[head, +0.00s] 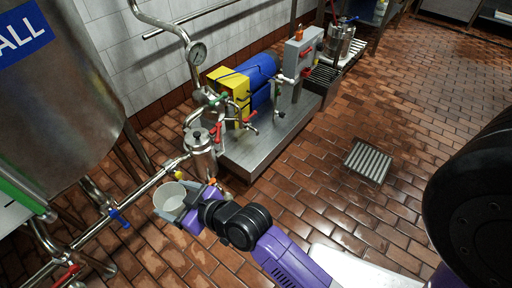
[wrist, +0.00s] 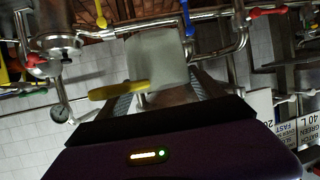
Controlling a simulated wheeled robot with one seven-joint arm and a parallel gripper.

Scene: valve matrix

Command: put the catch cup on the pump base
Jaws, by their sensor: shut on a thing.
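The catch cup (head: 171,196) is a pale, open-topped cup at the lower left of the head view. My gripper (head: 184,211) is shut on it and holds it in the air, beside the steel pipe. In the wrist view the cup (wrist: 157,58) is between the two fingers of my gripper (wrist: 165,92). The pump base (head: 245,158) is a low grey metal plinth in the middle of the head view, behind and to the right of the cup. A blue pump motor (head: 258,76) and a yellow part (head: 230,84) stand on it.
A steel canister (head: 201,160) stands between the cup and the base. A pipe with a blue-handled valve (head: 119,217) runs at the left, under the big tank (head: 60,100). A yellow handle (wrist: 118,90) overlaps the cup in the wrist view. A floor drain (head: 368,161) lies right; nearby tiles are clear.

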